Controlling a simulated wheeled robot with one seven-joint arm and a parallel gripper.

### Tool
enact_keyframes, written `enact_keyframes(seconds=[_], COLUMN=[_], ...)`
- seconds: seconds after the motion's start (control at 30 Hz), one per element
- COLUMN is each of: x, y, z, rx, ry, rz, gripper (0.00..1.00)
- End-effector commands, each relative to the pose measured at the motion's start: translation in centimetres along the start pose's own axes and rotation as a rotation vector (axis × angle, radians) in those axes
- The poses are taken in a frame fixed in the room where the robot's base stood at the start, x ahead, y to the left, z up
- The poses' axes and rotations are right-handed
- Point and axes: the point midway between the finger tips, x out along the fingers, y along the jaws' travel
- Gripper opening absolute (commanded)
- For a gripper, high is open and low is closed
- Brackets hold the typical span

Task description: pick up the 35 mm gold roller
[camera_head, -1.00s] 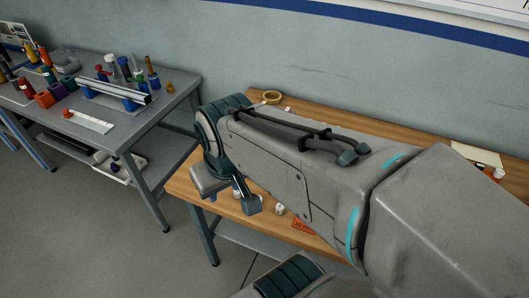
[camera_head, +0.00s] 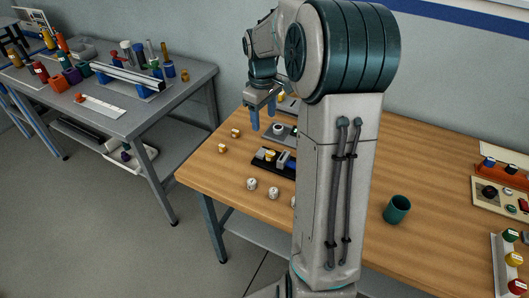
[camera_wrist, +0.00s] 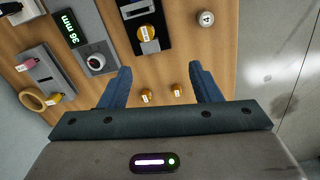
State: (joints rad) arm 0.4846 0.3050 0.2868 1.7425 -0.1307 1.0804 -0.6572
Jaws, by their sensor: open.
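Two small gold rollers with pale labels stand apart on the wooden table's left side in the head view, one further back (camera_head: 235,132) and one nearer (camera_head: 222,148). Two gold rollers also show between my fingers in the wrist view, at left (camera_wrist: 147,95) and right (camera_wrist: 177,90). Another gold roller (camera_wrist: 146,32) sits on a black fixture (camera_wrist: 158,14). The label sizes are too small to read. My gripper (camera_head: 263,112) is open and empty above the table, pointing down. Its blue fingers also show in the wrist view (camera_wrist: 160,68), apart from the rollers.
A grey gauge block (camera_wrist: 95,62) with a "36 mm" display (camera_wrist: 68,28) stands near the black fixture. White numbered pieces (camera_head: 251,184) stand near the front edge. A green cup (camera_head: 397,209) stands right of my arm. A grey bench (camera_head: 150,110) with parts is at left.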

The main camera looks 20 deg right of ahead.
Motion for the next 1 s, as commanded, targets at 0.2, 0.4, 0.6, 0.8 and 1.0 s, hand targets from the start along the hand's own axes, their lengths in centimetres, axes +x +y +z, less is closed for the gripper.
enact_keyframes(seconds=[0.2, 0.4, 0.6, 0.8, 1.0], x=[3.0, 5.5, 9.5, 11.6, 13.4], y=[3.2, 3.5, 3.2, 3.2, 3.2], z=[-0.7, -0.7, -0.7, -0.7, -0.3], rx=[-0.05, -0.06, -0.059, -0.059, -0.057], ry=[-0.001, -0.003, -0.003, -0.001, -0.003], rz=[-0.038, -0.046, -0.045, -0.043, -0.045], gripper=[0.57, 0.57, 0.57, 0.57, 0.57])
